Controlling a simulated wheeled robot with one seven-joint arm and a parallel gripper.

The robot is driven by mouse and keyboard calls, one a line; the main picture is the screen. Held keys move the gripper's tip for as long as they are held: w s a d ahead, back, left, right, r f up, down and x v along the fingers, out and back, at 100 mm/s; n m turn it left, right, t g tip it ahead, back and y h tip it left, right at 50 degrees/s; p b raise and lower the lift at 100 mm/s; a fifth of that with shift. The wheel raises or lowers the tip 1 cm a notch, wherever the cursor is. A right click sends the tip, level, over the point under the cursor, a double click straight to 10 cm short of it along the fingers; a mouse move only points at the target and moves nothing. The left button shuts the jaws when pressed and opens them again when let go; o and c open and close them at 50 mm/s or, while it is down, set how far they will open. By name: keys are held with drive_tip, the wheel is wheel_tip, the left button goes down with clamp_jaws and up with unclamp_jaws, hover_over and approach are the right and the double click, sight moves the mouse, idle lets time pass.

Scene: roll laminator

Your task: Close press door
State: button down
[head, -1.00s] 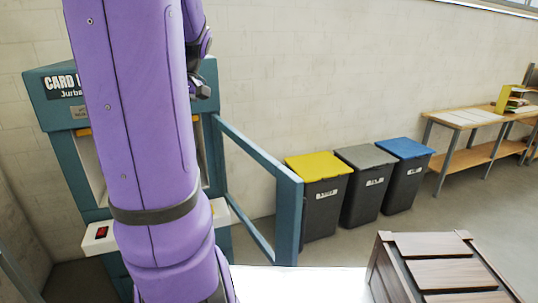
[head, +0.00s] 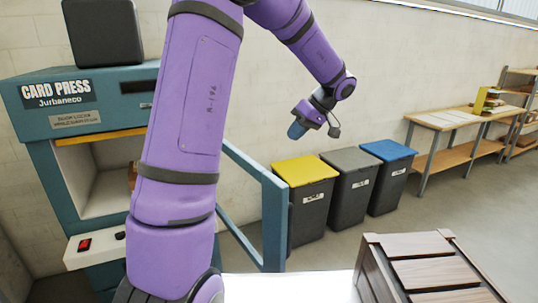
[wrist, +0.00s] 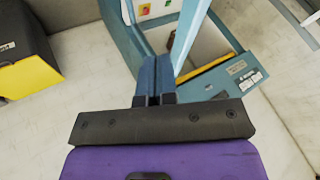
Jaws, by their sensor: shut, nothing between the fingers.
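The card press (head: 75,125) is a teal cabinet at the left, partly hidden behind my arm. Its door (head: 272,225) is an open-centred teal frame that stands swung open, sticking out to the right of the cabinet toward the camera. My gripper (head: 297,131) is shut and empty, raised in the air above the door's outer end and in front of the back wall. In the wrist view my shut blue fingers (wrist: 154,70) point toward a pale teal bar, probably the door (wrist: 193,32), with the press (wrist: 228,78) beyond. Contact cannot be told, but they look apart.
A dark box (head: 103,32) sits on top of the press. Bins with yellow (head: 304,170), grey (head: 350,160) and blue (head: 388,150) lids stand right of the door. A wooden crate (head: 425,265) is at the front right. A workbench (head: 465,120) is at the back right.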

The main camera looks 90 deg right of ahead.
drive_tip(key=w+a+f, duration=0.1)
drive_tip(key=w+f, duration=0.7)
drive_tip(key=w, duration=0.1)
drive_tip(key=shift+w+a, duration=0.15)
drive_tip(key=shift+a, duration=0.1)
